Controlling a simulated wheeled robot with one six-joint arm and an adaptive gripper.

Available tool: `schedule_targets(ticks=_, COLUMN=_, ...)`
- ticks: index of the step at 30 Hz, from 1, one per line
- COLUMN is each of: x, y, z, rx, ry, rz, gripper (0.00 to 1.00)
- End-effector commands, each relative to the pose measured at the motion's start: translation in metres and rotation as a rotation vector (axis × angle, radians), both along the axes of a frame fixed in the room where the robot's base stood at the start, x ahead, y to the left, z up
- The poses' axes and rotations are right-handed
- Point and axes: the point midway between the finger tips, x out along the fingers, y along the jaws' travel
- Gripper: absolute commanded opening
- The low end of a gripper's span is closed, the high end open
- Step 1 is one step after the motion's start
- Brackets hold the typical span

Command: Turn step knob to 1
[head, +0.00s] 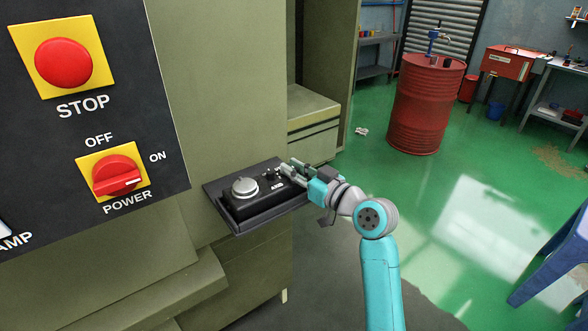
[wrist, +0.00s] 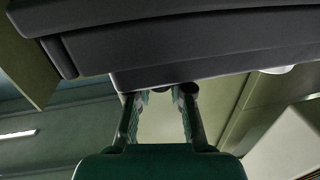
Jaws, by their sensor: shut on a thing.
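A black control box (head: 256,195) with a large silver dial (head: 244,187) sits on a dark tray at the side of the green machine. Small black knobs (head: 268,175) stand at its right end; their markings are too small to read. My gripper (head: 284,170) reaches in from the right and is shut at this end of the box, on what appears to be the step knob, mostly hidden by the fingers. In the wrist view my gripper (wrist: 160,98) has its two fingers raised to the box's dark edge (wrist: 190,68), with a gap between them lower down.
The tray's rim (head: 236,229) borders the box. A black panel with a red STOP button (head: 63,63) and a red POWER switch (head: 117,177) is at left. A red drum (head: 420,105) and a blue stool (head: 560,255) stand on open green floor at right.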

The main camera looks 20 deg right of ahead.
Motion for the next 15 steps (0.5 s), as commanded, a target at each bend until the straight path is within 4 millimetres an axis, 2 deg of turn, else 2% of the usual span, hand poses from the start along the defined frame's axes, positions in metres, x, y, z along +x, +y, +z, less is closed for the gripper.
schedule_targets(ticks=15, x=-0.0006, y=0.0021, z=-0.0001, rx=-0.001, ry=-0.001, rz=-0.284, gripper=0.0)
